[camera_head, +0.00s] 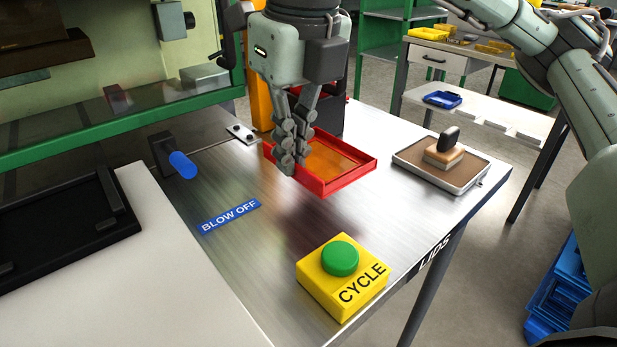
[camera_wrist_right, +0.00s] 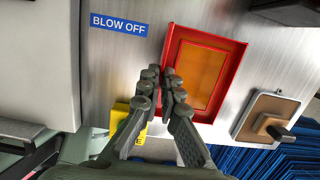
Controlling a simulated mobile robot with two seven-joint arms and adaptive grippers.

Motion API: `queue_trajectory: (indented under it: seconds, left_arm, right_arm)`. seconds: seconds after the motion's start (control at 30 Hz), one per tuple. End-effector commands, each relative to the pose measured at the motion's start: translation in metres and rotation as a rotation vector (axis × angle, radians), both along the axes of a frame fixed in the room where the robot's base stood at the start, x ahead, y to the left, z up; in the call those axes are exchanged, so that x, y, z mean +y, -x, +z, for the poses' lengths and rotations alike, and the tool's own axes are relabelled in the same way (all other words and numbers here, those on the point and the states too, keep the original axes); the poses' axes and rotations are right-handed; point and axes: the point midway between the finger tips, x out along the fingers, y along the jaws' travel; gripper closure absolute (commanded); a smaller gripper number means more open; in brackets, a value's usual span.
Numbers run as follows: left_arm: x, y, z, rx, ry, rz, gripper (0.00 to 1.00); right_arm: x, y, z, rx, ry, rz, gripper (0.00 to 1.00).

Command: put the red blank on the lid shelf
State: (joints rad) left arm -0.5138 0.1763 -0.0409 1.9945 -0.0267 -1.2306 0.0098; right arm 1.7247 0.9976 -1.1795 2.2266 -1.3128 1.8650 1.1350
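A red rectangular piece with a raised rim and an orange inner face (camera_head: 345,181) lies on the steel table; it is the clearest red thing and also shows in the right wrist view (camera_wrist_right: 235,72). I cannot tell if the orange face is a separate sheet. My right gripper (camera_head: 292,160) points down over its left edge. In the right wrist view its fingertips (camera_wrist_right: 161,80) are together and overlap the rim, with nothing visible clamped between them. The table's right edge (camera_head: 434,254) carries the word LIDS. My left gripper is not in view.
A yellow CYCLE box with a green button (camera_head: 340,259) stands at the front. A tan pad with a dark-knobbed stamp (camera_head: 444,158) sits at the right corner. A blue-tipped lever (camera_head: 182,164) and the green-edged press (camera_head: 120,130) are left. Bare steel surrounds the BLOW OFF label (camera_head: 230,215).

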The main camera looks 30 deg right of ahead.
Motion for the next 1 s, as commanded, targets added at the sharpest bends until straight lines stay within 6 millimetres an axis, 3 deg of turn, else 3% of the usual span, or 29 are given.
queue_trajectory:
  seconds: [0.2,0.53,1.0]
  left_arm:
    - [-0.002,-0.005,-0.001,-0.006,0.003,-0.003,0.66]
    - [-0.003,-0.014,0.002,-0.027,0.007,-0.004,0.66]
    - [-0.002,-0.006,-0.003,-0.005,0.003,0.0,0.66]
  right_arm:
    - [-0.023,0.003,-0.014,0.001,0.0,0.0,1.0]
    - [-0.025,0.003,-0.053,0.001,0.001,0.001,1.0]
    - [-0.024,0.002,-0.058,0.0,0.0,0.001,1.0]
